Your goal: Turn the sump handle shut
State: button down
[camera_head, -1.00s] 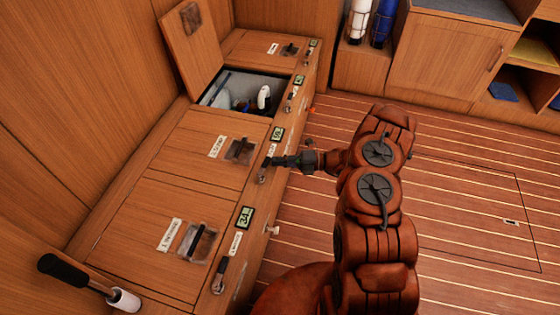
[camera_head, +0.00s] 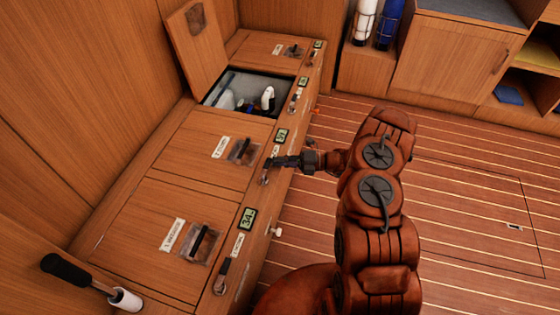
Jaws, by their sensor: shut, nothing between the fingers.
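My gripper (camera_head: 281,162) is shut and empty at the front edge of the locker bench. Its fingertips are over or beside a small lever handle (camera_head: 265,178) below the middle green display (camera_head: 281,136); I cannot tell whether they touch. The fingers partly hide this handle. A similar lever handle (camera_head: 222,274) sits by the nearest display (camera_head: 247,218), tilted along the bench edge. Another handle (camera_head: 293,105) is by a farther display (camera_head: 302,82). The labels are too small to read surely, so I cannot tell which handle is the sump one.
A locker lid (camera_head: 195,55) stands open, with loose items in the compartment (camera_head: 228,85) below. A black-gripped lever (camera_head: 75,275) rises at the lower left. The striped floor (camera_head: 450,200) to the right is clear. A cabinet (camera_head: 450,55) stands at the back right.

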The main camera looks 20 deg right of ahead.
jog(key=d+p, duration=0.1)
jog(key=d, duration=1.2)
jog(key=shift+w+p, duration=0.25)
jog(key=shift+p, duration=0.05)
